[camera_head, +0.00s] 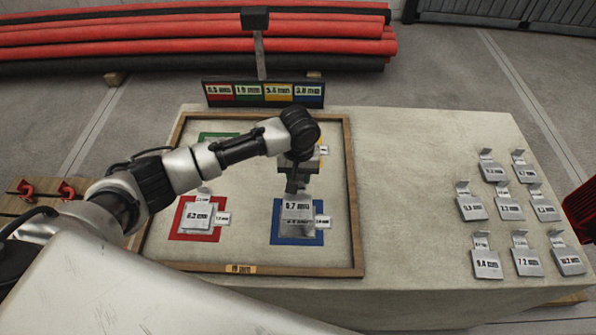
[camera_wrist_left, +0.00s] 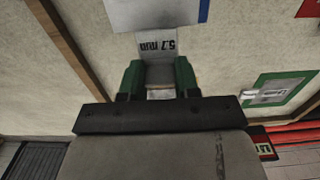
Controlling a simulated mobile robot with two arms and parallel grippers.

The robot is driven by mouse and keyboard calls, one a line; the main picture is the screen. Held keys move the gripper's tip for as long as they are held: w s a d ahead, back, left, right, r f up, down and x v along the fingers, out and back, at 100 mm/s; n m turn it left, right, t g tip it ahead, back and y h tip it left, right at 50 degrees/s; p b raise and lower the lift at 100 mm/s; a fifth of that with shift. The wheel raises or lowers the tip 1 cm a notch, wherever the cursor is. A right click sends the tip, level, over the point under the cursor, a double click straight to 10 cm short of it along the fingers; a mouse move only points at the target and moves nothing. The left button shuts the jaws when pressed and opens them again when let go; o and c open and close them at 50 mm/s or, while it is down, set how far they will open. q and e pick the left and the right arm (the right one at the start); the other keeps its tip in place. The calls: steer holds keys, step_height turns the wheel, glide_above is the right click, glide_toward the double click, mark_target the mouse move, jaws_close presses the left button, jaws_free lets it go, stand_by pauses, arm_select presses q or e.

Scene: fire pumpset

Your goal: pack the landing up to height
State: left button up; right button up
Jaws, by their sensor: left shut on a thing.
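My left gripper (camera_head: 297,185) is shut on the upright tab of a grey metal shim (camera_head: 297,206), marked about 5.7 mm, over the blue pad (camera_head: 281,238). The held tab also shows between green fingertips in the left wrist view (camera_wrist_left: 158,46). I cannot tell whether the shim touches what is below it; a second marking shows at its lower edge. Another shim (camera_head: 197,217), marked about 6.2 mm, lies on the red pad (camera_head: 178,232). The green pad (camera_head: 210,137) is partly behind my arm. The yellow pad (camera_head: 322,150) is mostly hidden by it. My right gripper is out of view.
A wooden frame (camera_head: 357,220) borders the pads on the pale table. Several loose tabbed shims (camera_head: 486,262) stand in rows at the right. A colour-coded label board (camera_head: 263,93) stands at the back. Bare tabletop (camera_head: 405,190) lies between frame and loose shims.

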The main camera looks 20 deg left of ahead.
arm_select(q)
steer(key=shift+r+p, duration=0.2)
steer(key=shift+p, duration=0.4)
steer(key=shift+f, duration=0.2)
step_height(320, 180, down, 4)
steer(key=shift+r+b, duration=0.1)
steer(key=shift+b, duration=0.7)
steer(key=shift+f, duration=0.6)
steer(key=shift+f+b, duration=0.35)
steer(key=shift+f, duration=0.6)
steer(key=o, duration=1)
